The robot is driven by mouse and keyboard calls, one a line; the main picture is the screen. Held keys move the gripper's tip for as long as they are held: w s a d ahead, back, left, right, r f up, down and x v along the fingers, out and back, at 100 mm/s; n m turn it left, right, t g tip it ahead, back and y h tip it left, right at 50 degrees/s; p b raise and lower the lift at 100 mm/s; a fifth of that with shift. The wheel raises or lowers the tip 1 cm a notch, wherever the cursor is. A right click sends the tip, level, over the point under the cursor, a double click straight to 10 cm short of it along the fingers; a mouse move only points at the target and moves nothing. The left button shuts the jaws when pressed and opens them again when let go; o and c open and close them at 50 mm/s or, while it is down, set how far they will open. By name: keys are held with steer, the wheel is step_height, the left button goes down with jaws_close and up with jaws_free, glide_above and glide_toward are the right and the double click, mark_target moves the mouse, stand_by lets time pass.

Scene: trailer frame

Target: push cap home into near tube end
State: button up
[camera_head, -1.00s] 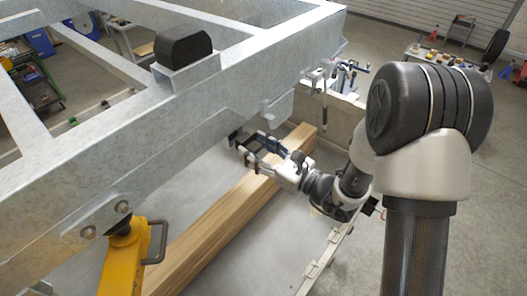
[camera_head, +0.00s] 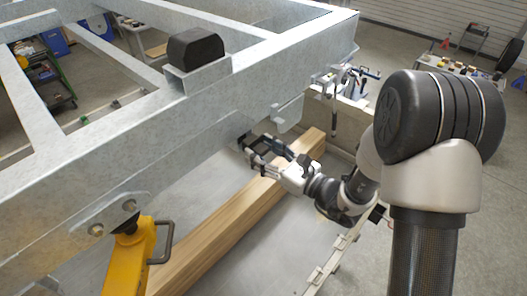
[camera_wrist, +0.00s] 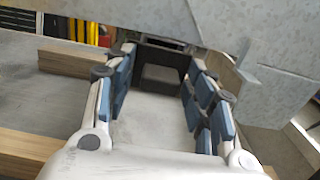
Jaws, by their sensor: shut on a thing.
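My gripper (camera_head: 262,146) is below the near galvanized rail (camera_head: 225,120). Its blue-padded fingers are shut on a black, squarish cap (camera_wrist: 148,56), which sits between the fingertips in the wrist view. The cap's near face looks hollow, with a grey inner area. In the head view the cap is a small dark shape at the fingertips, close under the rail. The wrist view shows grey steel (camera_wrist: 150,15) just beyond and above the cap. The tube end is not clearly visible, and I cannot tell whether the cap touches it or is in it.
A bracket (camera_head: 289,113) hangs from the rail right of my gripper; in the wrist view a steel plate (camera_wrist: 275,90) is close on the right. Timber (camera_head: 235,215) lies below. A yellow stand (camera_head: 130,262) supports the rail at lower left.

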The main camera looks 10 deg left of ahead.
mark_target(256, 147)
steer(key=shift+w+a, duration=0.1)
steer(key=shift+x, duration=1.15)
steer(key=shift+w+a+r+b, duration=0.1)
steer(key=shift+a+b, duration=0.1)
steer(key=shift+b, duration=0.1)
steer(key=shift+a, duration=0.15)
steer(key=o, duration=1.1)
steer(key=shift+w+a, duration=0.2)
steer(key=shift+o, duration=1.3)
steer(key=shift+d, duration=0.1)
